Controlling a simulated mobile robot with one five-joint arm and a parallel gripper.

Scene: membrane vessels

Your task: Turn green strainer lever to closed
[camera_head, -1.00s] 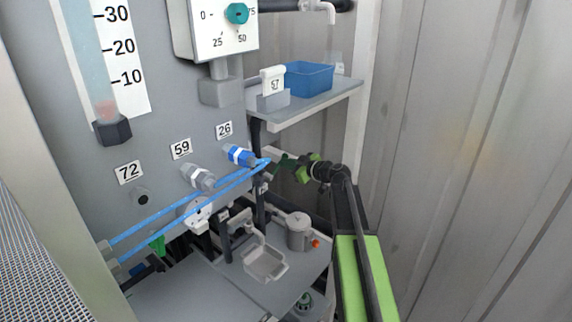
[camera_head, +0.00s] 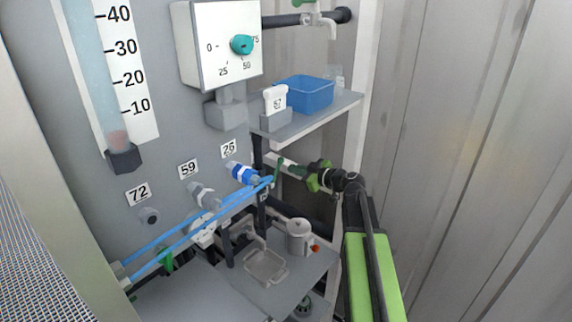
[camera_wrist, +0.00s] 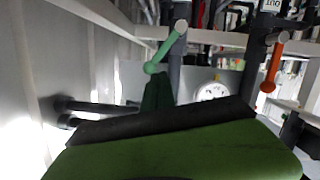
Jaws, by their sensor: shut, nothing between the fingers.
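The green lever (camera_wrist: 166,46) shows in the wrist view, slanting from a pale pivot at its upper right down to a rounded knob at its lower left. It also shows in the head view as a small upright green piece (camera_head: 278,171) beside the blue tubes. My gripper (camera_wrist: 157,80) is shut and empty, its dark green fingers pointing at the lever from just below the knob. In the head view my gripper (camera_head: 289,168) is just right of the lever. I cannot tell whether the fingertips touch it. The strainer body is not clearly visible.
An orange lever (camera_wrist: 273,63) hangs to the right in the wrist view. A shelf (camera_head: 345,100) with a blue bin (camera_head: 306,93) is above my gripper. Blue tubes (camera_head: 190,232) run left of it. A corrugated wall (camera_head: 470,160) is close on the right.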

